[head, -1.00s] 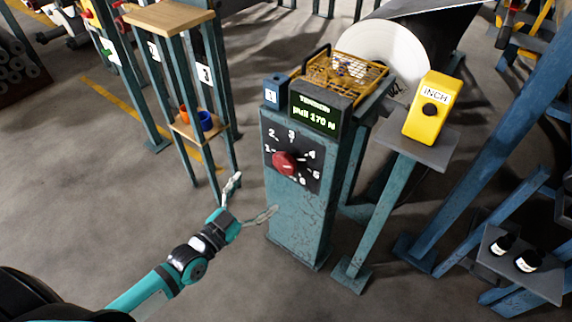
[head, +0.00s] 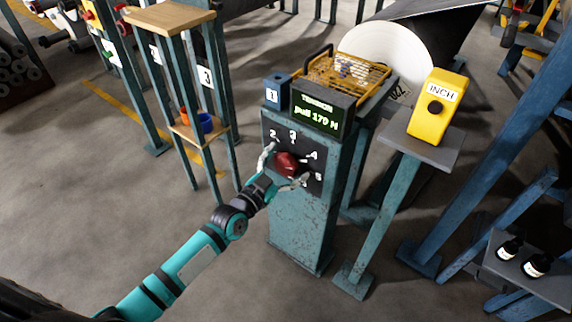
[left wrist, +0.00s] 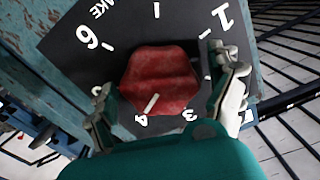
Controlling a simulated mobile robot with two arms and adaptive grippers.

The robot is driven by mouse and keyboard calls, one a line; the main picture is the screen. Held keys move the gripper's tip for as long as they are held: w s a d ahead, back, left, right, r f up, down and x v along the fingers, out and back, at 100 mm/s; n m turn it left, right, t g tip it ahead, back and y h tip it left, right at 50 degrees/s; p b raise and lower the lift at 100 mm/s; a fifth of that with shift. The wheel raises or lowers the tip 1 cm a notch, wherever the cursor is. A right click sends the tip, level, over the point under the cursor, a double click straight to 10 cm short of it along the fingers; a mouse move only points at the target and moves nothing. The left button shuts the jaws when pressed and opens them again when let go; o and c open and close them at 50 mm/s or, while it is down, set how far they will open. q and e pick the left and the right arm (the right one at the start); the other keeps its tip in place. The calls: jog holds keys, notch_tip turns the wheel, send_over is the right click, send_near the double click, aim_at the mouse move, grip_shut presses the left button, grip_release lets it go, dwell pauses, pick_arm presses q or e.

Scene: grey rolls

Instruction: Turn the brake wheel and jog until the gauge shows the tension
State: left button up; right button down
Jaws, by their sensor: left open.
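The red brake wheel (head: 287,164) sits on a dark numbered dial plate (head: 270,131) on the front of a teal post. In the left wrist view the wheel (left wrist: 160,80) has a white pointer mark lying close to the 4. My left gripper (head: 283,169) is open, with one finger on each side of the wheel; I cannot tell whether they touch it. In the left wrist view its fingers (left wrist: 170,104) flank the wheel. The gauge (head: 320,112) above reads "TENSION pull 170 N". The yellow INCH jog box (head: 452,85) with a black button (head: 435,107) stands to the right.
A yellow wire basket (head: 347,73) and a blue block marked 1 (head: 275,92) sit on the post top. A large white roll (head: 405,48) is behind. Left is a rack with cups (head: 205,122). Dark bottles (head: 537,265) stand on a low shelf at right.

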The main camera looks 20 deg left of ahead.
pick_arm(q)
jog(key=c, duration=1.2)
jog(key=shift+o, duration=0.2)
jog(key=shift+n, duration=0.3)
pick_arm(e)
jog(key=shift+r, duration=0.15)
pick_arm(q)
jog(key=shift+n+p, duration=0.4)
jog(key=shift+n, duration=0.5)
jog(key=shift+n+p, duration=0.3)
jog(key=shift+n, duration=2)
pick_arm(e)
jog(key=shift+x, duration=2.15)
pick_arm(q)
jog(key=o, duration=1.2)
jog(key=shift+c, duration=0.2)
pick_arm(e)
jog(key=shift+a, duration=0.1)
